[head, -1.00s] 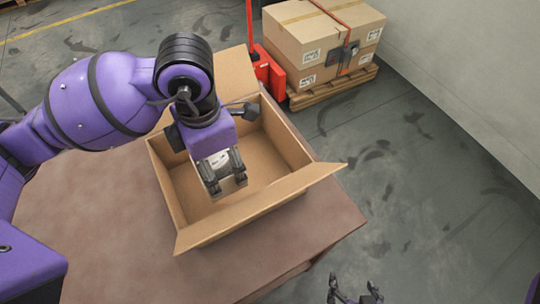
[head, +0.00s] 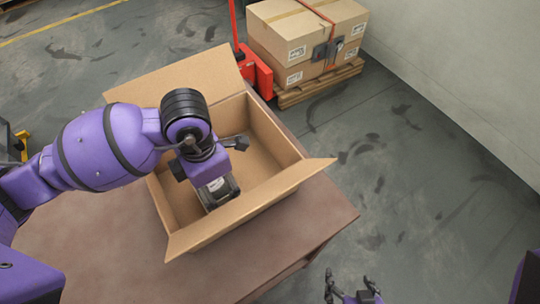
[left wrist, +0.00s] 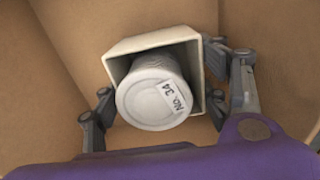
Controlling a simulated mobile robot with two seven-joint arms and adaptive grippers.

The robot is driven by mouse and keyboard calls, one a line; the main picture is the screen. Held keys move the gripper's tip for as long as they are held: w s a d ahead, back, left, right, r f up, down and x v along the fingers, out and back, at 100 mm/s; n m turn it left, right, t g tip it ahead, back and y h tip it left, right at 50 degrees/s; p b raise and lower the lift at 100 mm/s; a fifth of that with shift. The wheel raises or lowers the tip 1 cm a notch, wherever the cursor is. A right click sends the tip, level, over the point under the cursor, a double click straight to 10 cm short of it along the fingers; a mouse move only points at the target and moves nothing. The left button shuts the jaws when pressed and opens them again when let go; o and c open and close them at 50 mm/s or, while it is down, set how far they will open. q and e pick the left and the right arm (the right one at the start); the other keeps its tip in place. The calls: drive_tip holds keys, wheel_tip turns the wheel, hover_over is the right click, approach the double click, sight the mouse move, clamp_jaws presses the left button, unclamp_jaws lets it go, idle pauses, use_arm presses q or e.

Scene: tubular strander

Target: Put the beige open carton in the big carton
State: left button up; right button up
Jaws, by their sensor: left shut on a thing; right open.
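The big carton (head: 258,196) stands open on the brown table, flaps spread. My left gripper (head: 222,198) reaches down inside it. In the left wrist view the left gripper (left wrist: 163,85) is shut on the beige open carton (left wrist: 150,41), with one finger on each side. A white round tub (left wrist: 152,92) with a label reading "No. 34" sits in the beige carton. The big carton's brown walls surround them. In the head view the beige carton is mostly hidden by the gripper; whether it touches the bottom I cannot tell. My right gripper (head: 350,284) is open and empty beyond the table's edge.
The brown table (head: 110,248) has bare room left and in front of the big carton. Behind it, a red pallet jack (head: 256,72) stands beside strapped cartons (head: 305,35) on a wooden pallet (head: 320,84). A pale wall is at right.

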use_arm(q)
drive_tip(key=o, duration=1.1)
drive_tip(key=shift+f, duration=0.1)
wheel_tip(320, 180, up, 12)
drive_tip(key=shift+r+p, duration=0.2)
drive_tip(key=shift+p, duration=0.3)
